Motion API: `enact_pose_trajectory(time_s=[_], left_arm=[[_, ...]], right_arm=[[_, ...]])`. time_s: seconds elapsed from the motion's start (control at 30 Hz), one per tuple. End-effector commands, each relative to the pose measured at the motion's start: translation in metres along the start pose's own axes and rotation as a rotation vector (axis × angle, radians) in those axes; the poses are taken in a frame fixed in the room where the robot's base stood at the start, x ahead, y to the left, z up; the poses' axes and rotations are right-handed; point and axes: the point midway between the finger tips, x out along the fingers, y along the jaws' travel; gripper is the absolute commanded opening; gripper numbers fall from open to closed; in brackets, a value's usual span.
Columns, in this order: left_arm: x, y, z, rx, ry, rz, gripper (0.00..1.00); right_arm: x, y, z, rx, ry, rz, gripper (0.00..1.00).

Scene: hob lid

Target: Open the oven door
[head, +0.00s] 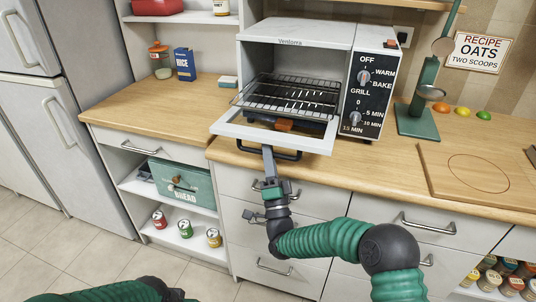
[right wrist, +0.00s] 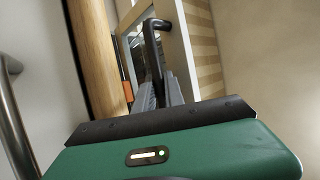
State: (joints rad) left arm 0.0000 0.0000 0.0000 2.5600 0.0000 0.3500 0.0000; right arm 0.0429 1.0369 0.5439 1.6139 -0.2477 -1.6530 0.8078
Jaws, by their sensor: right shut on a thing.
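The small white oven (head: 297,36) stands on the wooden counter with its door (head: 228,123) folded down, close to flat, in the head view. A dark bar handle (head: 290,157) runs along the door's front edge. It also shows as a black bar in the right wrist view (right wrist: 152,26). My right gripper (head: 268,152) reaches up from below and is shut on the handle near its middle; its grey fingers show in the right wrist view (right wrist: 162,92). Only part of my left arm shows at the bottom left; its gripper is out of view.
A wire rack (head: 285,95) sits in the oven mouth above the door. A control panel (head: 366,95) with knobs is at the right. Drawers with bar handles (head: 428,224) lie below the counter. The counter left of the oven is mostly clear.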

Motion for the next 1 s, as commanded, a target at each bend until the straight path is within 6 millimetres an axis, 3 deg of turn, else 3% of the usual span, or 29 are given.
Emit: enact_pose_trajectory(time_s=[0.37,0.4,0.53,0.87,1.0], left_arm=[[0.0005,0.0000,0.0001,0.000,0.000,0.000,0.36],[0.0005,0.0000,0.0001,0.000,0.000,0.000,0.36],[0.0005,0.0000,0.0002,0.000,0.000,0.000,0.36],[0.0004,0.0000,0.0001,0.000,0.000,0.000,0.36],[-0.0006,0.0000,-0.0001,0.000,0.000,0.000,0.36]], right_arm=[[-0.0002,0.0004,0.0002,0.001,0.000,0.000,0.00],[-0.0002,0.0004,0.0002,0.001,0.000,0.000,0.17],[-0.0001,0.0001,0.0001,0.001,0.000,-0.001,0.34],[-0.0001,0.0000,0.0000,0.000,0.000,-0.001,0.35],[-0.0095,0.0007,0.0004,0.000,-0.001,0.001,0.35]])
